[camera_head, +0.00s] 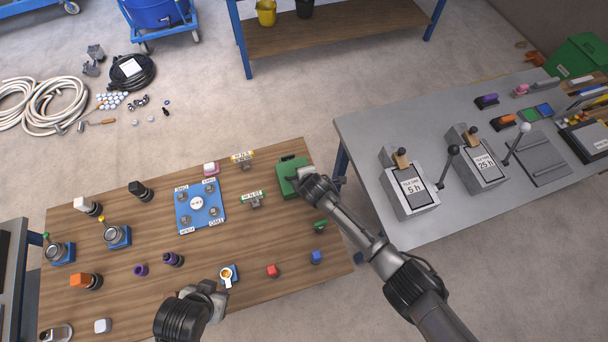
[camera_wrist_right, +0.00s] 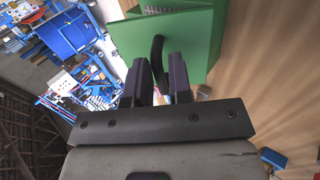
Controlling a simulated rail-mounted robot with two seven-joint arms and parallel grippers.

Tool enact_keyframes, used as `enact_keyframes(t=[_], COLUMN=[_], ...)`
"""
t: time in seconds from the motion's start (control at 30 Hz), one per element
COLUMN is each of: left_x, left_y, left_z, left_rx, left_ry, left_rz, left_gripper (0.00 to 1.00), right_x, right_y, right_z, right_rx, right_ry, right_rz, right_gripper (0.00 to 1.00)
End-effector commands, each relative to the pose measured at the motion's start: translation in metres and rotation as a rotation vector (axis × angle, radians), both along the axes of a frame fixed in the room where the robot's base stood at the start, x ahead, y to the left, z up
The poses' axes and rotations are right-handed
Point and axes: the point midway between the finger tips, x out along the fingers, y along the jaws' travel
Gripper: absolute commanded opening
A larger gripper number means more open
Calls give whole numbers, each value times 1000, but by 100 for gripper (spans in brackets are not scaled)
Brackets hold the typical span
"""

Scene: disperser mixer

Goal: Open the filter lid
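The green box (camera_head: 291,174), which I take to be the filter, stands at the right end of the wooden table. In the right wrist view its green face (camera_wrist_right: 200,38) fills the upper middle, with a dark curved handle (camera_wrist_right: 157,50) and a grey ribbed part (camera_wrist_right: 172,5) at the top edge. My right gripper (camera_wrist_right: 158,84) is at the box, its fingers apart on either side of the handle, with a gap visible. Contact cannot be told. My left gripper (camera_head: 212,290) is low over the table's front edge; its fingers are unclear.
The wooden table (camera_head: 130,285) holds a blue plate (camera_head: 184,216), a small yellow-topped piece (camera_head: 227,273), and several coloured blocks and knobs. The grey table (camera_head: 375,125) on the right holds two timer boxes with levers (camera_head: 411,190) (camera_head: 480,164). Bare floor separates the tables.

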Motion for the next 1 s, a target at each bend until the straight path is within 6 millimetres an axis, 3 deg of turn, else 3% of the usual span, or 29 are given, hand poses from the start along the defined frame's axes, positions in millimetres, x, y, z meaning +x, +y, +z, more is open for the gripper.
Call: enact_keyframes(t=[0.2,0.57,1.0], left_x=[0,0,0], left_y=[0,2,3], left_z=[0,2,15], left_rx=[-2,5,11], left_ry=[0,0,-1], left_rz=[2,-4,-8], left_gripper=[33,33,33], right_x=[0,-2,-42], right_y=[-1,-1,-16], right_z=[-1,6,56], right_rx=[-1,1,1], right_ry=[1,-2,-2], right_rz=[-1,1,1], right_gripper=[38,38,38])
